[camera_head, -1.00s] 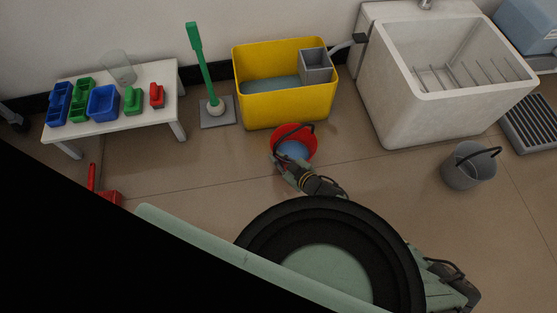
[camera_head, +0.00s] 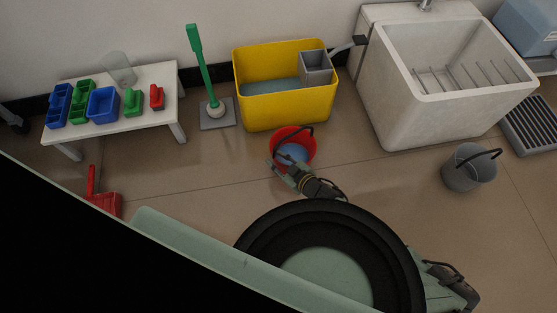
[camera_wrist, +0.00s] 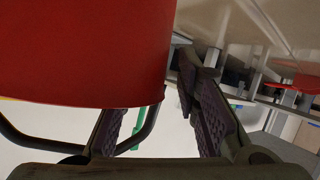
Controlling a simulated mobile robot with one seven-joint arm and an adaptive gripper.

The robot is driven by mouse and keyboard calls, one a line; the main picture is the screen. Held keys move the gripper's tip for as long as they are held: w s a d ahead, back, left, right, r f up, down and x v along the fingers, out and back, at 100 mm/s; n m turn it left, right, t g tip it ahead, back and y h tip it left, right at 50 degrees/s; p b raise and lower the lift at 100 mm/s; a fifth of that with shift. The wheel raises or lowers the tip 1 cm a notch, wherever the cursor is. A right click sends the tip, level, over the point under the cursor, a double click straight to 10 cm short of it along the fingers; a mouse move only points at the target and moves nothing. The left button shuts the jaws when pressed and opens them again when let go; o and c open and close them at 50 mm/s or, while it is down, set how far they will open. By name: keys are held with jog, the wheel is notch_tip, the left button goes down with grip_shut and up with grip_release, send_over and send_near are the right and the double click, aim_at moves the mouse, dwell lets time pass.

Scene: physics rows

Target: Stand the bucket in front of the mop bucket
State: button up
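A red bucket (camera_head: 309,155) with blue inside stands on the floor just in front of the yellow mop bucket (camera_head: 290,112), near its right half. The red bucket wall (camera_wrist: 80,60) fills the upper left there, and the handle (camera_wrist: 148,132) curves close to the left finger. Whether a finger touches the bucket is unclear.
A white sink (camera_head: 400,120) stands right of the mop bucket, with a grey bucket (camera_head: 465,175) before it. A red dustpan (camera_head: 105,203) lies front left.

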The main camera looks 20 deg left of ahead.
jog(key=p+v, duration=0.2)
jog(key=v, duration=1)
jog(key=shift+p, duration=0.4)
